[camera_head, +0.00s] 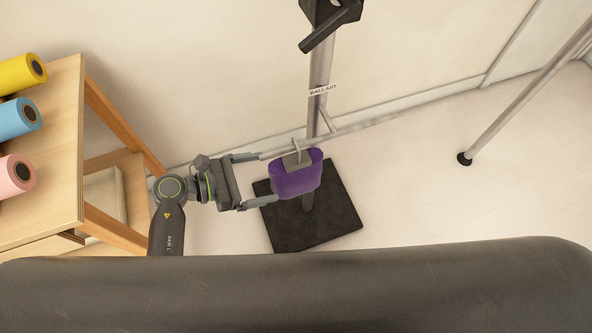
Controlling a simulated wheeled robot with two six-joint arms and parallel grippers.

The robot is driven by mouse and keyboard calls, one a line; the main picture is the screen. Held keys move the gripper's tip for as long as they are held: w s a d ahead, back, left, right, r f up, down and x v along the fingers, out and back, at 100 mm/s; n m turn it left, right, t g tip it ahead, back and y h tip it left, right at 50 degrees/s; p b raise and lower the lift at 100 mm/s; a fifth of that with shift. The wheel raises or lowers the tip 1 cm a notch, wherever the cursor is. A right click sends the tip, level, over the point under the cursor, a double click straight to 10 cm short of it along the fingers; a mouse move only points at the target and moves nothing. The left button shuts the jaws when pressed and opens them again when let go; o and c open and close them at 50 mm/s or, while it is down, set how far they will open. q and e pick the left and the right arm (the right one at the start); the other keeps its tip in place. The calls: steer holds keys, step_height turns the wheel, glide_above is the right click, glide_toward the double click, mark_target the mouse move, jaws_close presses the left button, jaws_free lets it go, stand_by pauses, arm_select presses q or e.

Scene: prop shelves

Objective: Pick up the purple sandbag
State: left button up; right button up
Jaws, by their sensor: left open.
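The purple sandbag (297,180) is at the middle of the head view, at the metal stand, above its black base plate. A grey strap or clip shows at its top. My left gripper (268,179) comes in from the left with its jaws open. One finger reaches past the sandbag's upper left side and the other past its lower left side, so its left end lies between them. I cannot tell whether either finger touches it. My right gripper is not in view.
The stand's pole (319,75) carries a "BALLAST" label and rises from a black base plate (335,205). A wooden shelf (60,110) with yellow, blue and pink rolls stands at left. Another metal leg (500,110) meets the floor at right. Floor between is clear.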

mark_target(287, 170)
arm_select(q)
steer(key=x, duration=0.7)
steer(key=shift+w+d+f, duration=0.1)
steer(key=shift+d, duration=0.15)
steer(key=shift+c, duration=0.3)
steer(key=c, duration=1.9)
steer(key=shift+w, duration=0.1)
jaws_close()
steer(key=shift+r, duration=0.3)
